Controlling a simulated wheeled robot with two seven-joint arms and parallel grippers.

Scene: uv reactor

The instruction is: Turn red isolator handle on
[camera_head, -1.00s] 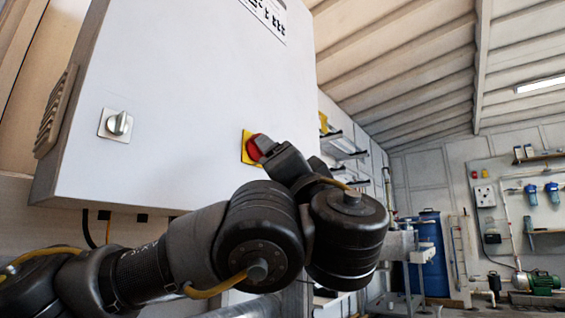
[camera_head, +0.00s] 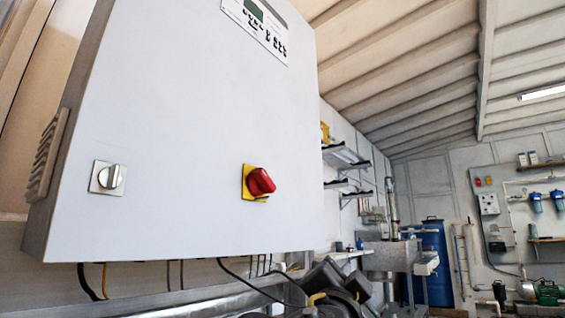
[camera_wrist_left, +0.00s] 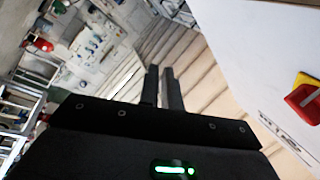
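The red isolator handle (camera_head: 261,181) sits on a yellow plate (camera_head: 247,185) on the front of a large pale cabinet (camera_head: 190,110). Its grip sticks out toward the lower right; I cannot tell its exact setting. It also shows at the right edge of the left wrist view (camera_wrist_left: 303,101). My left gripper (camera_head: 325,278) is low in the head view, below the cabinet and clear of the handle. In the left wrist view its two dark fingers (camera_wrist_left: 160,72) are close together with nothing between them. My right gripper is not in view.
A silver rotary switch (camera_head: 110,177) is on the cabinet's left side, and a display panel (camera_head: 258,25) is at its top. Cables (camera_head: 88,282) hang below. A blue barrel (camera_head: 433,260) stands behind at the right. The space before the handle is clear.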

